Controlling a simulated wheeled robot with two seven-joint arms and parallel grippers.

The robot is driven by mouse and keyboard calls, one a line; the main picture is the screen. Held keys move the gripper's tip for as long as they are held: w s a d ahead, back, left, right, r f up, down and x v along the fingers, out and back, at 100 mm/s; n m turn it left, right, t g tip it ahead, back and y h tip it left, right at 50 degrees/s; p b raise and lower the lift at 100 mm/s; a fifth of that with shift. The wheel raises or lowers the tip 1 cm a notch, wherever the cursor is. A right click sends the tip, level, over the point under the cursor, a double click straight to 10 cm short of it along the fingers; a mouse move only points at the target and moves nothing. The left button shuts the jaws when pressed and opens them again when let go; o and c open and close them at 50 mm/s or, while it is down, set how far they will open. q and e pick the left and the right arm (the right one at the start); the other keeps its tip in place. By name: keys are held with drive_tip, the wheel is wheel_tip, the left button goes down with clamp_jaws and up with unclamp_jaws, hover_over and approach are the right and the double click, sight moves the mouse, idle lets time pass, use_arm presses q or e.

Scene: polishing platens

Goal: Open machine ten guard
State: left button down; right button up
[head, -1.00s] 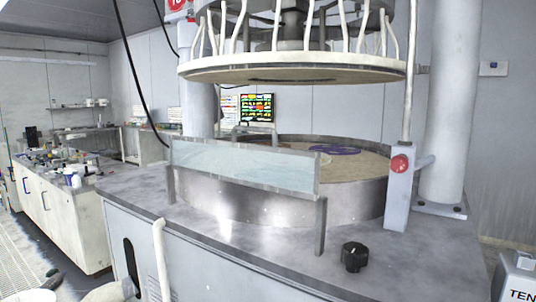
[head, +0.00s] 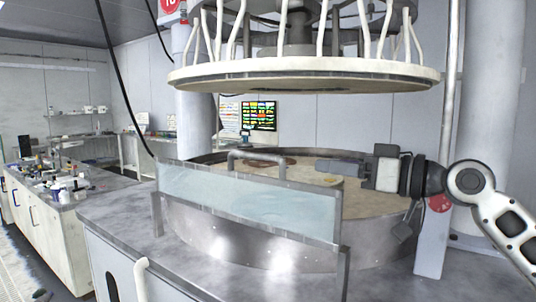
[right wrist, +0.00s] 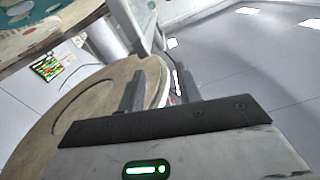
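The machine's guard (head: 250,203) is a clear, pale blue panel in a metal frame. It stands upright on posts in front of the round platen (head: 375,200). A grey arched handle (head: 258,153) shows at its top edge. My right gripper (head: 318,166) is above the platen, to the right of the handle and apart from it, pointing left. In the right wrist view its two fingers (right wrist: 158,88) stand apart with nothing seen between them. I cannot make out the handle there. My left gripper is not in view.
A large round upper plate (head: 300,75) with white hoses hangs above the platen. A grey post with a red button (head: 440,203) stands at the right, behind my right arm. A cluttered bench (head: 50,205) is at the far left. A colored screen (head: 259,116) is behind.

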sight(277, 159)
drive_tip(key=p+x, duration=0.3)
drive_tip(key=x, duration=1)
drive_tip(key=shift+w+a+p, duration=0.1)
drive_tip(key=shift+a+p, duration=0.25)
drive_tip(key=shift+a, duration=0.1)
clamp_jaws()
